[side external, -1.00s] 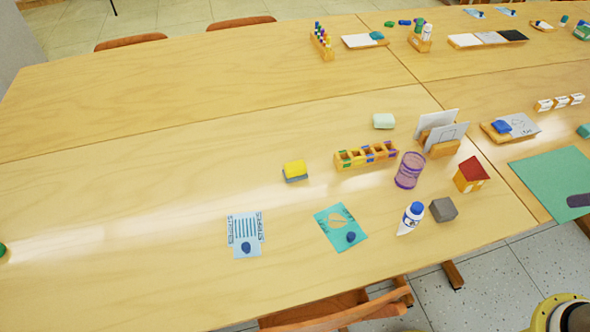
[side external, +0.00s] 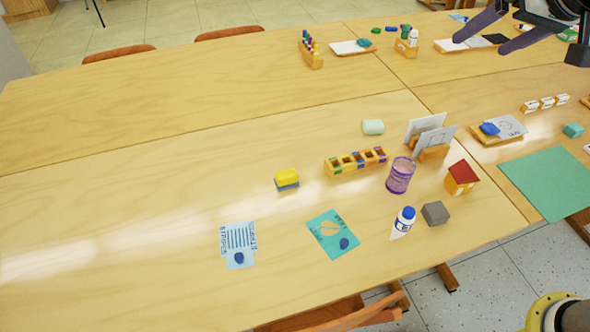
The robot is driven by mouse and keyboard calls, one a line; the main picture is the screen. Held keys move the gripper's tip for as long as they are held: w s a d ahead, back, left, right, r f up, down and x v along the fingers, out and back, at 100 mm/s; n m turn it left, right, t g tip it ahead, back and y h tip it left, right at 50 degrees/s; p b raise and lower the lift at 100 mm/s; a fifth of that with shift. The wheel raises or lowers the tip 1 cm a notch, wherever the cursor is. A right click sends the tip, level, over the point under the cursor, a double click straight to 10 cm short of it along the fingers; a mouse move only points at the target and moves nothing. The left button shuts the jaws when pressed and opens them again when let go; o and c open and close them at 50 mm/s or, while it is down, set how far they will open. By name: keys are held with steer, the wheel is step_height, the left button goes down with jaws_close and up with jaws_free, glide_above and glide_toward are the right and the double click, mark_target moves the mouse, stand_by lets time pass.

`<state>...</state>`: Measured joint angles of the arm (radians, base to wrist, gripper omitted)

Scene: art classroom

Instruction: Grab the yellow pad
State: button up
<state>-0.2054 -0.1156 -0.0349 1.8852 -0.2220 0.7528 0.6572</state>
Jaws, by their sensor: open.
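The yellow pad (side external: 287,175) sits on top of a grey-blue block (side external: 288,187) near the middle of the wooden table (side external: 130,215). My gripper (side external: 488,34) is at the top right of the view, with its two dark purple fingers spread apart. It is open and empty, high up and far to the right of the pad. Nothing hides the pad.
Right of the pad stand a divided wooden box (side external: 356,162), a purple mesh cup (side external: 400,176), a card holder (side external: 432,153), a pale green block (side external: 372,127), a glue bottle (side external: 403,222) and a toy house (side external: 461,178). The table left of the pad is clear.

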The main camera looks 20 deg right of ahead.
steer(key=w+a+f, duration=0.5)
steer(key=w+a, duration=0.4)
steer(key=w, duration=0.1)
steer(key=n+g, duration=0.3)
steer(key=n, duration=0.1)
glide_above(287, 176)
steer(key=s, duration=0.5)
step_height(287, 176, down, 25)
steer(key=x, duration=0.8)
steer(key=shift+d, duration=0.1)
steer(key=shift+x, duration=2.75)
steer(key=shift+s+f, duration=0.1)
steer(key=shift+s, duration=0.05)
steer(key=c, duration=1.3)
steer(key=shift+o, duration=0.2)
